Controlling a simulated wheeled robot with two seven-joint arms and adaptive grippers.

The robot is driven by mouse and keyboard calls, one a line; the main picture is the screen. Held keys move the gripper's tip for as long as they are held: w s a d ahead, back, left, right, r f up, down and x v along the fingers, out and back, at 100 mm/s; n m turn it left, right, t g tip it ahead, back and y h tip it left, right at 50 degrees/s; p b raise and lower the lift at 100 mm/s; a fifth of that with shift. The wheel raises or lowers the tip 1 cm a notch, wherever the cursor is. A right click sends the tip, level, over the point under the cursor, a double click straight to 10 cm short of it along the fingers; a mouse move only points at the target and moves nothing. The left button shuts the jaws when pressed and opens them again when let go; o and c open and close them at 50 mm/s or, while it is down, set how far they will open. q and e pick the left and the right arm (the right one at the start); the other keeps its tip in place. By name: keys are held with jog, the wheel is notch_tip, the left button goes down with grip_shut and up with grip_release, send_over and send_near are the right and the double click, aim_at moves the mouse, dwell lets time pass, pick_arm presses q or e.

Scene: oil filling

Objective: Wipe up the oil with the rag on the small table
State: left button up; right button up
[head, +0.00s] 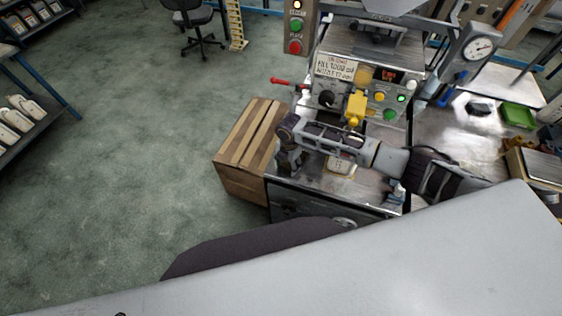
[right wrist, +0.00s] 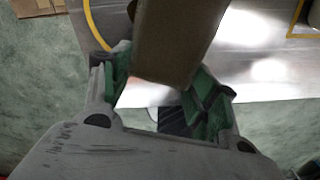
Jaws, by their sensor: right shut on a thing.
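My right gripper (head: 288,158) reaches from the right across the metal worktop (head: 375,188) and is over its left edge, beside the wooden crate. In the right wrist view its green-padded fingers (right wrist: 163,98) are shut on a smooth brown-grey thing (right wrist: 172,40). I cannot tell for sure whether this is the rag; in the head view the arm and fingers hide it. Shiny patches and dark smudges show on the worktop, but I cannot tell which is oil. My left gripper is not in view.
The wooden crate (head: 232,182) stands left of the worktop. A machine panel with buttons (head: 388,97) and a yellow part (head: 356,108) rises behind my gripper. A green tray (head: 518,116) is at right.

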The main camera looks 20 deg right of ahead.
aim_at(274, 163)
jog(key=shift+s+d, duration=0.2)
jog(key=shift+d, duration=0.35)
jog(key=shift+s+d, duration=0.2)
jog(key=shift+d, duration=0.35)
jog(key=shift+a, duration=0.1)
jog(key=shift+w+a+b, duration=0.55)
jog(key=shift+w+a, duration=0.25)
jog(key=shift+a, duration=0.35)
jog(key=shift+w+a+b, duration=0.55)
jog(key=shift+w+a, duration=0.25)
jog(key=shift+a, duration=0.4)
jog(key=shift+w+a+b, duration=0.55)
jog(key=shift+w+a, duration=0.25)
jog(key=shift+a, duration=0.35)
jog(key=shift+d, duration=0.1)
jog(key=shift+s+d+p, duration=0.3)
jog(key=shift+d+p, duration=0.05)
jog(key=shift+p, duration=0.25)
jog(key=shift+s+d+p, duration=0.35)
jog(key=shift+d+p, duration=0.2)
jog(key=shift+s+d+p, duration=0.35)
jog(key=shift+d+p, duration=0.15)
jog(key=shift+d, duration=0.05)
